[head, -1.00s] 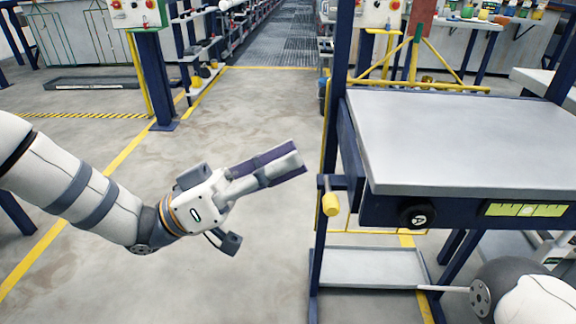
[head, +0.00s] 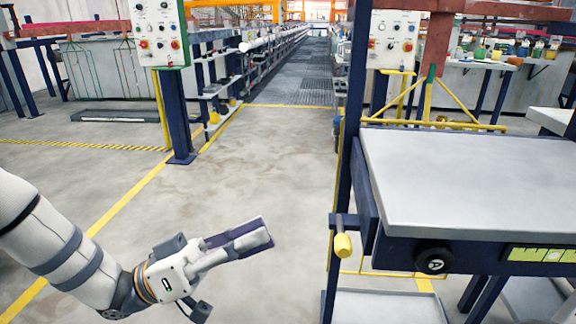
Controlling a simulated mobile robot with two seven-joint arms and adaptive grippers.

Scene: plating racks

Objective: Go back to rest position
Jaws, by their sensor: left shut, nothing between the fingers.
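My left gripper (head: 268,233) reaches in from the lower left. Its fingers are together and hold nothing. It hangs over the open floor, apart from the workstation to its right. My right gripper does not show in this view.
A grey-topped workstation (head: 470,180) with a dark blue frame stands at the right, with a yellow-knobbed lever (head: 343,245) on its near left side. A lower shelf (head: 385,308) is below it. Control boxes (head: 160,32) stand further back. The floor (head: 255,160) between is clear.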

